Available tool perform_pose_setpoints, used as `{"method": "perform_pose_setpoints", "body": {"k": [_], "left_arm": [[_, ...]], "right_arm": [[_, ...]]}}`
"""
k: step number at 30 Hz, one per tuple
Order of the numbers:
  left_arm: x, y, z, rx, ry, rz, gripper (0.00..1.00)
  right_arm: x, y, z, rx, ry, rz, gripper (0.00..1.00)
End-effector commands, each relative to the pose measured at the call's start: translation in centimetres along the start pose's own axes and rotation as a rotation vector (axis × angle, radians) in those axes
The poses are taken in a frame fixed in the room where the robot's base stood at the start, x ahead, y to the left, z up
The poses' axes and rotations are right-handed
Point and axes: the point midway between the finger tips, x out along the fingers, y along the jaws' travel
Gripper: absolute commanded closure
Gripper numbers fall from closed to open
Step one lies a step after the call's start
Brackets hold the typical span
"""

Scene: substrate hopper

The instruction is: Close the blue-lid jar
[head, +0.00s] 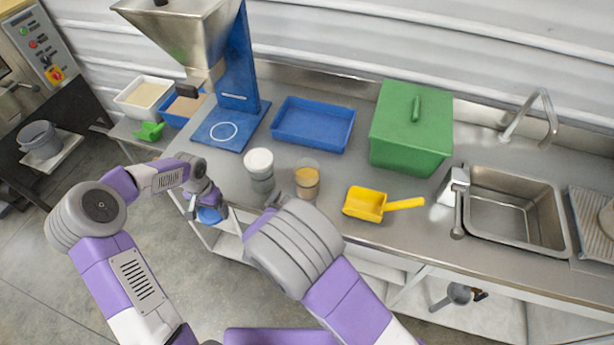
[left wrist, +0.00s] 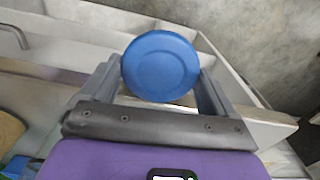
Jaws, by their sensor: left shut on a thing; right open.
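The blue lid (head: 209,214) is held by my left gripper (head: 208,201), off the counter's front edge at the left. In the left wrist view the round blue lid (left wrist: 160,66) sits between the two fingers of my left gripper (left wrist: 157,82). A clear jar with tan contents (head: 307,181) stands upright and uncovered on the counter. My right gripper (head: 285,197) is open at the near left side of this jar, mostly hidden behind my right forearm. I cannot tell whether its fingers touch the jar.
A white-topped jar (head: 259,168) stands left of the open jar. A yellow scoop (head: 366,204) lies to the right. Behind are a blue tray (head: 313,124), a green box (head: 409,132) and a hopper on a blue stand (head: 240,65). A sink (head: 514,211) is at right.

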Motion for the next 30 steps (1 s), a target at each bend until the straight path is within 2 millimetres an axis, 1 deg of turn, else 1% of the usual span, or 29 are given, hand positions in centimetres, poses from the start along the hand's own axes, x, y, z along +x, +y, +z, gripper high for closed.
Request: {"method": "perform_pose_setpoints", "body": {"k": [3, 11, 13, 16, 21, 24, 27, 30], "left_arm": [[0.1, -0.1, 0.0, 0.001, 0.0, 0.0, 0.44], [0.0, -0.1, 0.0, 0.001, 0.0, 0.0, 0.44], [0.1, -0.1, 0.0, 0.001, 0.0, 0.0, 0.44], [0.2, -0.1, 0.0, 0.001, 0.0, 0.0, 0.44], [0.4, -0.1, 0.0, 0.0, 0.0, 0.0, 0.44], [0.5, -0.1, 0.0, 0.0, 0.0, 0.0, 0.44], [0.5, -0.1, 0.0, 0.0, 0.0, 0.0, 0.44], [0.5, -0.1, 0.0, 0.0, 0.0, 0.0, 0.44]], "right_arm": [[-0.2, 0.5, 0.4, -0.011, -0.019, 0.015, 0.0], [-0.1, 0.5, 0.4, -0.01, -0.018, 0.014, 0.0], [0.2, 0.4, 0.4, -0.009, -0.017, 0.013, 0.0], [1.6, 0.4, 0.4, -0.008, -0.019, 0.011, 0.0], [4.7, 0.4, 0.4, -0.008, -0.017, 0.011, 0.0], [6.0, 0.4, 0.5, -0.007, -0.017, 0.011, 0.0], [6.5, 0.5, 0.5, -0.009, -0.016, 0.013, 0.0], [6.7, 0.5, 0.6, -0.009, -0.016, 0.014, 0.0]]}}
